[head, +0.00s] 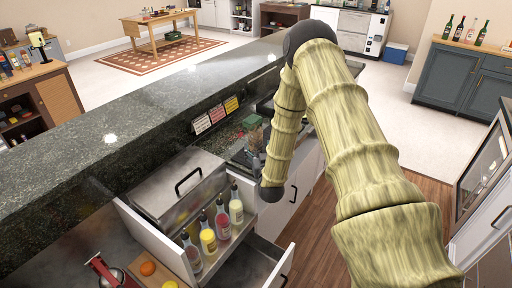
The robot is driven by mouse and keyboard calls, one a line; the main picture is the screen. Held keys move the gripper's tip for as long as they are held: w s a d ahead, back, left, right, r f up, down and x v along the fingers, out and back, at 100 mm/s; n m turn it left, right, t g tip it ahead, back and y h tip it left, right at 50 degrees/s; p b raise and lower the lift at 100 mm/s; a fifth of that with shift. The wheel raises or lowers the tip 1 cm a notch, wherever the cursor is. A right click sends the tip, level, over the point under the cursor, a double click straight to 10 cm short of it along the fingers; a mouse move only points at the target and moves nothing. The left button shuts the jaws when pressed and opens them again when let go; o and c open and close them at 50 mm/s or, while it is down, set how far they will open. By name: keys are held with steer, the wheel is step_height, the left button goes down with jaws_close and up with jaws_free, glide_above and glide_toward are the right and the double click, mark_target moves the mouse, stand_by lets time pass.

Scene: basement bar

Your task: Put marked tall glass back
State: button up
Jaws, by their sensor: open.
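No marked tall glass can be made out in the head view. My arm reaches up and over from the right, then bends down toward the lower worktop behind the bar. My gripper (257,143) shows small and dark beside the end of the arm, over that worktop. It is open, and I see nothing held in it. The fingertips are small and partly lost against the dark things behind them, so the exact gap to the worktop cannot be told.
A dark stone bar counter (125,125) runs diagonally beside my arm. Several sauce bottles (208,236) stand in an opened drawer near a steel lidded box (176,184). Bottles stand on a dark cabinet (464,78) at right. Wooden floor (312,232) is clear between the units.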

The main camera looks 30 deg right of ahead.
steer(key=b+v, duration=0.1)
steer(key=v, duration=0.4)
steer(key=shift+s+a, duration=0.15)
steer(key=shift+s, duration=0.15)
steer(key=s+a+f+n+g+y, duration=0.1)
steer(key=s+a+f+g+y, duration=0.25)
steer(key=s+a+f, duration=0.55)
steer(key=s+a+f+n+g+y, duration=0.1)
steer(key=s+a+f+g+y, duration=0.1)
steer(key=s+a+f+g, duration=0.65)
steer(key=s+a+f+n+g, duration=0.1)
steer(key=s+a+f+g, duration=0.1)
steer(key=s, duration=1)
steer(key=s+a+f+n+g+y, duration=0.1)
steer(key=s+a+f, duration=0.3)
steer(key=s, duration=0.8)
step_height(320, 180, down, 2)
steer(key=shift+s+a+f+g, duration=0.2)
steer(key=shift+s+a+g, duration=0.15)
steer(key=shift+g, duration=0.45)
